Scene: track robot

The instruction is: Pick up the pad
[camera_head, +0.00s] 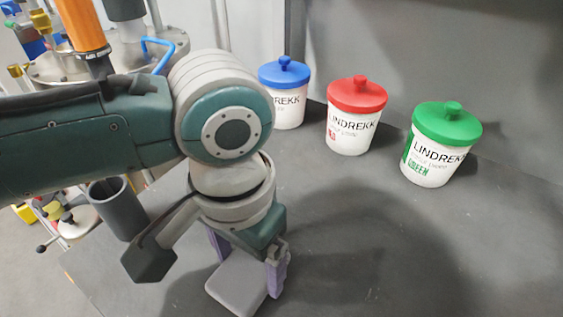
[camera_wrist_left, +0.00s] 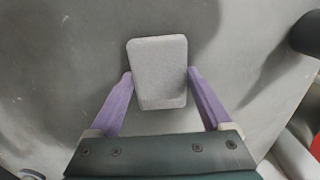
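The pad (camera_head: 238,285) is a light grey block with rounded corners, at the bottom of the head view. It also shows in the left wrist view (camera_wrist_left: 158,72), slightly turned relative to the gripper. My left gripper (camera_head: 247,262) points down at it, with one purple finger on each side. In the left wrist view the fingertips (camera_wrist_left: 159,73) are very close to the pad's sides, with a narrow gap at the left one. The gripper looks open around the pad. Whether the pad rests fully on the dark worktop is not clear. My right gripper is out of view.
Three white jars stand along the back of the worktop (camera_head: 340,225), with blue (camera_head: 284,73), red (camera_head: 357,94) and green (camera_head: 447,123) lids. A dark grey cup (camera_head: 118,208) stands at the left. The worktop right of the pad is clear.

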